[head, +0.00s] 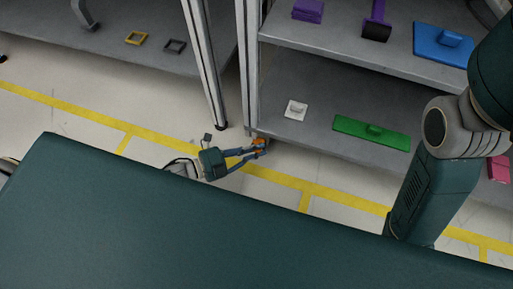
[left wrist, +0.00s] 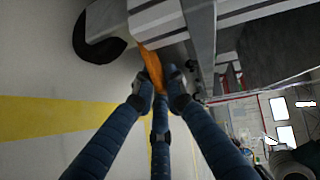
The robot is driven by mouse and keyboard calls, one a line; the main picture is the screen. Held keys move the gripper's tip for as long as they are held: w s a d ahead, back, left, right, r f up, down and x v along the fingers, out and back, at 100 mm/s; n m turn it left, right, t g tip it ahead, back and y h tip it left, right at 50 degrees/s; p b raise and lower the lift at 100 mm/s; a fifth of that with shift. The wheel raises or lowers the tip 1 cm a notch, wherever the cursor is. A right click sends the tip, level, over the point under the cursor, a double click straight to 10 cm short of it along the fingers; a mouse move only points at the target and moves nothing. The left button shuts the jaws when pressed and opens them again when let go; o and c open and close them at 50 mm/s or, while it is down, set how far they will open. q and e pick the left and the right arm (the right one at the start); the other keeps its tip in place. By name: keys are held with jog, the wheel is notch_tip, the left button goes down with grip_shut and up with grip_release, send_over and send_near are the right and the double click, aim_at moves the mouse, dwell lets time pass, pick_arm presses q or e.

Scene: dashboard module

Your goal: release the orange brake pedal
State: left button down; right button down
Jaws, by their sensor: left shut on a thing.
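The orange brake pedal (head: 259,142) is small in the head view, at the front corner of the lower right shelf beside the metal post. My left gripper (head: 261,147) reaches it from the left, and its fingers are closed on it. In the left wrist view the orange pedal (left wrist: 149,60) shows as a narrow tilted strip between the fingertips of my left gripper (left wrist: 162,88), close to metal profiles. The fingers hide part of the pedal. Whether it touches the shelf I cannot tell. My right gripper is not in view; only my right arm shows.
The lower shelf (head: 320,98) holds a white piece (head: 296,109), a green plate (head: 371,134) and a pink block (head: 498,168). Purple pieces (head: 308,11) and a blue plate (head: 443,44) lie above. Metal posts (head: 205,65) stand near my left gripper. Floor in front is clear.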

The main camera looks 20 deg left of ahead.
pick_arm(q)
jog(key=c, duration=1.8)
grip_release()
jog(key=shift+o, duration=0.2)
jog(key=v, duration=1.2)
jog(key=shift+a, duration=0.1)
